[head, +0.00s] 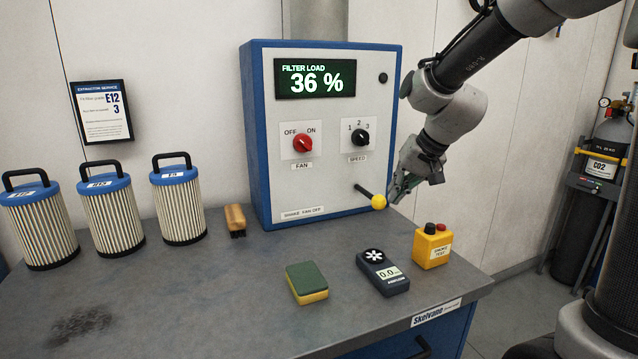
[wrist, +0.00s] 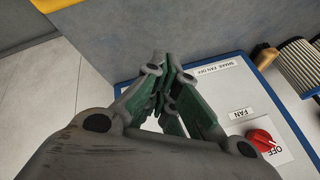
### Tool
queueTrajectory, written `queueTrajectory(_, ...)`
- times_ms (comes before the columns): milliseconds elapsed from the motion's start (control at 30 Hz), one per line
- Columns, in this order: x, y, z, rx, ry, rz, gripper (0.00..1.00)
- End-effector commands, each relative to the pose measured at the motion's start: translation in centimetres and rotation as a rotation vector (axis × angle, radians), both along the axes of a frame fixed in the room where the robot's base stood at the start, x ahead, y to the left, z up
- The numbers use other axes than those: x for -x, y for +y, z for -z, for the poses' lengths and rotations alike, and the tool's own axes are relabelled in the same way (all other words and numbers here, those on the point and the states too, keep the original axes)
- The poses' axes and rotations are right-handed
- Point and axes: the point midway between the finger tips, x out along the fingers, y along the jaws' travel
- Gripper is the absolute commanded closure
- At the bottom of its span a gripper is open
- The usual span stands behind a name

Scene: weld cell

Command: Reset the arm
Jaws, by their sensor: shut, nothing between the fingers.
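My gripper (head: 402,187) is at the end of my arm, in front of the right side of the extraction unit (head: 331,189). Its fingers are shut and empty, just right of the lever with a yellow knob (head: 379,202). Whether it touches the knob I cannot tell. In the wrist view, my gripper (wrist: 167,66) has its green-padded fingers together at the tips, with the panel beyond. The display (head: 315,79) reads FILTER LOAD 36 %. The red fan knob (head: 303,143) and black speed knob (head: 361,137) are on the panel.
Three filter cartridges (head: 110,215) stand at the left of the bench (head: 190,295). A brush (head: 235,220), sponge (head: 307,283), dark meter (head: 384,272) and yellow test box (head: 432,246) lie on it. A CO2 cylinder (head: 612,135) stands right. The bench's front left is clear apart from a dark smudge.

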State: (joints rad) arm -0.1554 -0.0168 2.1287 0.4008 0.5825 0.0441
Motion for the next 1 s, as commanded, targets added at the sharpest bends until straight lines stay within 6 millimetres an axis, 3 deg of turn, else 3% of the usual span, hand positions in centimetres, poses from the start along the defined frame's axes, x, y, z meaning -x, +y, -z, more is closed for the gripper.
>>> queueTrajectory(33, 2.9, -1.1, 0.0, 0.037, 0.035, -0.039, 1.00)
queueTrajectory(200, 13.7, -6.1, -0.5, 0.189, 0.147, -0.152, 1.00)
queueTrajectory(300, 19.6, -9.1, -1.0, 0.272, 0.176, -0.178, 1.00)
queueTrajectory(400, 23.7, -11.3, -1.3, 0.330, 0.165, -0.173, 1.00)
queueTrajectory(500, 25.8, -12.3, -1.9, 0.355, 0.117, -0.148, 1.00)
queueTrajectory(600, 26.5, -12.7, -2.7, 0.357, 0.068, -0.123, 1.00)
queueTrajectory(1000, 26.6, -12.9, -3.4, 0.355, 0.039, -0.103, 1.00)
